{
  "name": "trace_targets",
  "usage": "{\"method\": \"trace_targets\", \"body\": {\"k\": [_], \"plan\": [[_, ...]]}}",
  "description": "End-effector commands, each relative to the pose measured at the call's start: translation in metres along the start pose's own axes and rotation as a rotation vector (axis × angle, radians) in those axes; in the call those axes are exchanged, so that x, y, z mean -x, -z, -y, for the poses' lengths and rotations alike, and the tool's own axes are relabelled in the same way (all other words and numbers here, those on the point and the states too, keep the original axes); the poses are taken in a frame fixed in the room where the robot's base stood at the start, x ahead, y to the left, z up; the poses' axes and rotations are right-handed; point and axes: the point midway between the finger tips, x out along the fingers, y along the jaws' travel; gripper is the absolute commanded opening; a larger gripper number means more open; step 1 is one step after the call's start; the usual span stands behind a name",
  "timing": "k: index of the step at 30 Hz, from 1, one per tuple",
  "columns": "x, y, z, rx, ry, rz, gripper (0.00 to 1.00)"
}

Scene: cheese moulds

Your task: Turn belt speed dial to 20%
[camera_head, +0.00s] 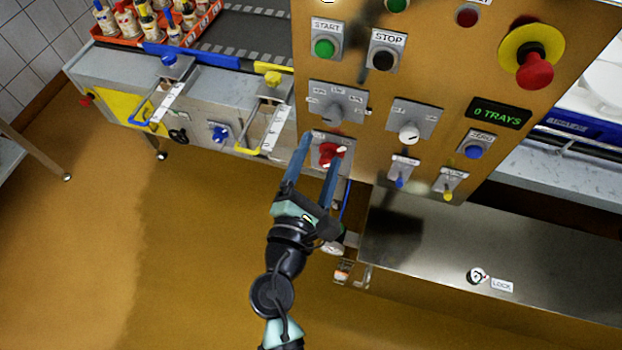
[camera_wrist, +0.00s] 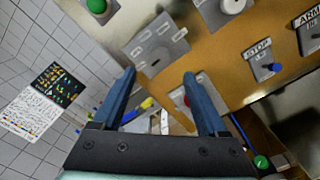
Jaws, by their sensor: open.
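A grey dial (camera_head: 338,112) with several small labels around it sits on the orange control panel (camera_head: 445,75); I take it for the belt speed dial, but its labels are too small to read. It also shows in the wrist view (camera_wrist: 155,52), ahead of the fingertips. My gripper (camera_head: 322,148) is open and empty, just below this dial in the head view. In the wrist view its two blue fingers (camera_wrist: 160,76) point at the panel, apart from the dial. A red knob (camera_head: 330,153) shows between the fingers in the head view.
The green START button (camera_head: 324,47), black STOP button (camera_head: 383,58) and red emergency button (camera_head: 534,70) are above. Blue (camera_head: 400,180) and yellow (camera_head: 449,192) switches sit lower right. The floor at left is clear.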

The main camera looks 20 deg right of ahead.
Motion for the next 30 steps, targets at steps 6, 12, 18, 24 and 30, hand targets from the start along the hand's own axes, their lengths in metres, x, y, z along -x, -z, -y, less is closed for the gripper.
{"method": "trace_targets", "body": {"k": [6,12,18,24,30], "plan": [[0.037,0.002,0.001,0.001,-0.001,-0.002,0.76],[0.049,0.0,0.0,0.0,-0.001,0.0,0.76],[0.049,0.0,0.0,0.0,-0.001,0.0,0.76],[0.049,0.0,0.0,0.001,0.0,0.0,0.76],[0.046,-0.002,-0.005,-0.031,-0.003,0.002,0.76]]}}
